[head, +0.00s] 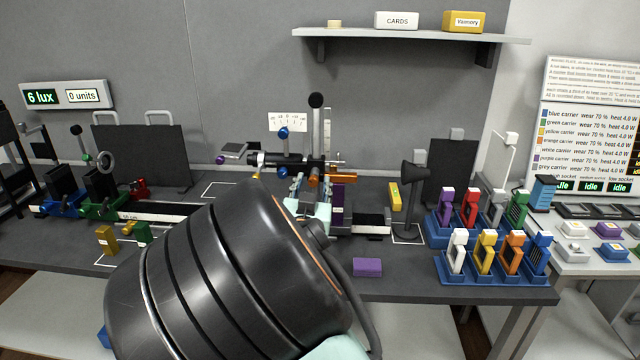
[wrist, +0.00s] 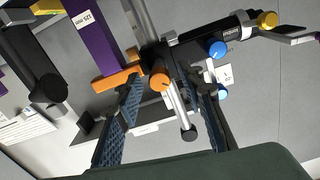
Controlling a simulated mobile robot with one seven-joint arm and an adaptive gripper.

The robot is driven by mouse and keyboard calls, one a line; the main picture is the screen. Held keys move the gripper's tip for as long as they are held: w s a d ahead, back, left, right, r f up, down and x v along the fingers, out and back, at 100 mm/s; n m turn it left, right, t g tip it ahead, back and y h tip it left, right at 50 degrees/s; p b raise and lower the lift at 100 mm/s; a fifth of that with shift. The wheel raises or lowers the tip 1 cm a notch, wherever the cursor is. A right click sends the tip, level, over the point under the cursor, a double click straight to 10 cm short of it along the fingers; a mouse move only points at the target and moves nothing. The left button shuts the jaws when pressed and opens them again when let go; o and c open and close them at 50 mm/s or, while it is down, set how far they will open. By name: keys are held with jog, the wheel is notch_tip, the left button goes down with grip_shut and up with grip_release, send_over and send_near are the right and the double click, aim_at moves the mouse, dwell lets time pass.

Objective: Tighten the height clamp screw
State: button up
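In the wrist view an orange knob (wrist: 159,79), which looks like a clamp screw, sits at the middle of the apparatus. It is beside an orange bar (wrist: 116,79) on a purple post (wrist: 95,38). My gripper (wrist: 163,84) is open, its two dark blue-grey fingers on either side of the knob with a gap to each; I see no contact. In the head view my arm hides much of the bench, and the pale gripper (head: 308,195) is at the apparatus near the orange clamp (head: 334,178). No label names the height clamp screw.
Blue knobs (wrist: 217,49) and a silver rod (wrist: 175,100) are close to the fingers. A black lamp-like stand (head: 413,190) is to the right. Colored carriers stand in blue racks (head: 500,270) farther right. A purple block (head: 367,267) lies near the bench's front edge.

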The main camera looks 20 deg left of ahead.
grip_shut()
